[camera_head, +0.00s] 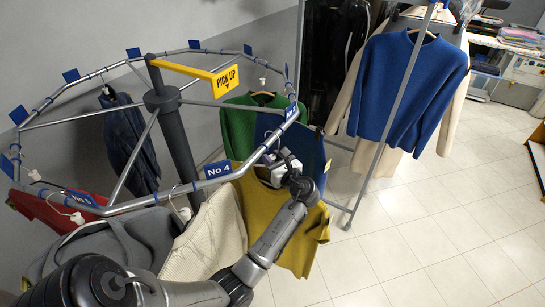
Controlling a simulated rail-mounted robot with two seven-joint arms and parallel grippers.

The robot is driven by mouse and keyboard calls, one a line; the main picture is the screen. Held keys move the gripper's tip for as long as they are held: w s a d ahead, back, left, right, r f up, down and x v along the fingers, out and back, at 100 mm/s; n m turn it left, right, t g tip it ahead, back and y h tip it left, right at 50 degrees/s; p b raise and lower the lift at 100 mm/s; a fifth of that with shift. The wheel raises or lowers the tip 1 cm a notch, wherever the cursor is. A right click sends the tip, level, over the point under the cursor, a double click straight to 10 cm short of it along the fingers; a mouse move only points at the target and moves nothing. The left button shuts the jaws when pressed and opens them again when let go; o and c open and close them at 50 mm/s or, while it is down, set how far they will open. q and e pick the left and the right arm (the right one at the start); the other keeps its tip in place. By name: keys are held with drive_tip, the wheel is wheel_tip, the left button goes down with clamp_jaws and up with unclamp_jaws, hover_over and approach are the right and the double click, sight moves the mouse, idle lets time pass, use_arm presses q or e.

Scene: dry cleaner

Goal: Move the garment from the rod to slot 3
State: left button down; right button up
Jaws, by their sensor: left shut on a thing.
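A round rail (131,205) carries blue number tags, and the tag reading No 4 (218,169) is at its near side. The tag at the right (291,110) is too small to read surely. My left gripper (284,160) is at the rail's right side, shut at the top of a mustard sweater (252,207), apparently on its hanger. The sweater hangs just below it, partly hidden by my arm. Whether its hook rests on the rail is hidden. A straight rod at the upper right holds a blue sweater (408,85). My right gripper is out of view.
Around the rail hang a cream garment (208,240), a grey one (140,240), a red one (42,210), a dark jacket (124,140), a green sweater (243,130) and a dark blue garment (306,146). A yellow pick-up sign (225,80) tops the post. The tiled floor (440,235) at right is clear.

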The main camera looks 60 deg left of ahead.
use_arm(q)
drive_tip(key=shift+f, duration=0.25)
drive_tip(key=shift+f+p, duration=0.2)
drive_tip(key=shift+p, duration=0.1)
idle(0.9)
drive_tip(key=c, duration=0.8)
unclamp_jaws()
drive_tip(key=shift+d+f, duration=0.1)
drive_tip(key=shift+d, duration=0.15)
drive_tip(key=d+b, duration=0.1)
drive_tip(key=d, duration=0.3)
drive_tip(key=d+b, duration=0.1)
drive_tip(key=d, duration=0.4)
drive_tip(key=d+b, duration=0.2)
drive_tip(key=d, duration=0.2)
drive_tip(key=shift+w+d, duration=0.15)
drive_tip(key=shift+w, duration=0.25)
